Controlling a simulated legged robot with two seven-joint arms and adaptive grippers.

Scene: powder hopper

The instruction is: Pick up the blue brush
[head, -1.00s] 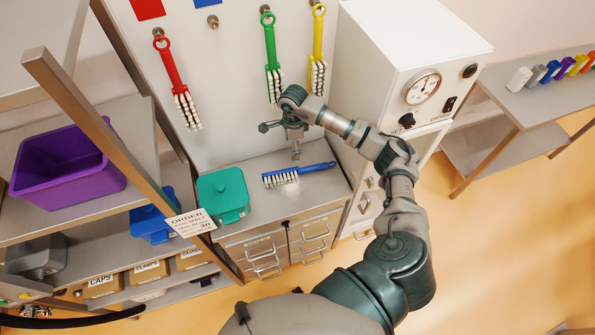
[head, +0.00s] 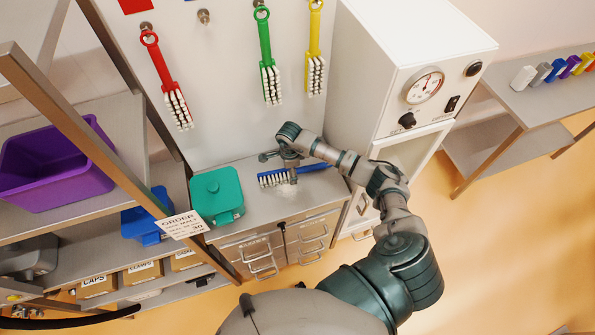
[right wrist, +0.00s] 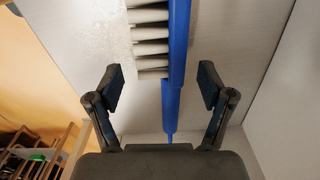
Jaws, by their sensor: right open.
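The blue brush (head: 312,168) with white bristles lies on the grey counter below the hanging brushes. In the right wrist view its blue handle (right wrist: 172,100) runs between my open fingers, with the bristles at the upper left. My right gripper (head: 293,178) is over the brush in the head view and hides part of it. In the right wrist view the right gripper (right wrist: 160,88) is open, one finger on each side of the brush, with gaps on both sides. Contact with the brush cannot be told. My left gripper is not in view.
Red (head: 166,80), green (head: 266,55) and yellow (head: 315,50) brushes hang on the white panel. A green lidded box (head: 217,196) stands on the counter left of the brush. A white cabinet with a gauge (head: 425,86) stands at the right. Drawers (head: 262,254) are below the counter.

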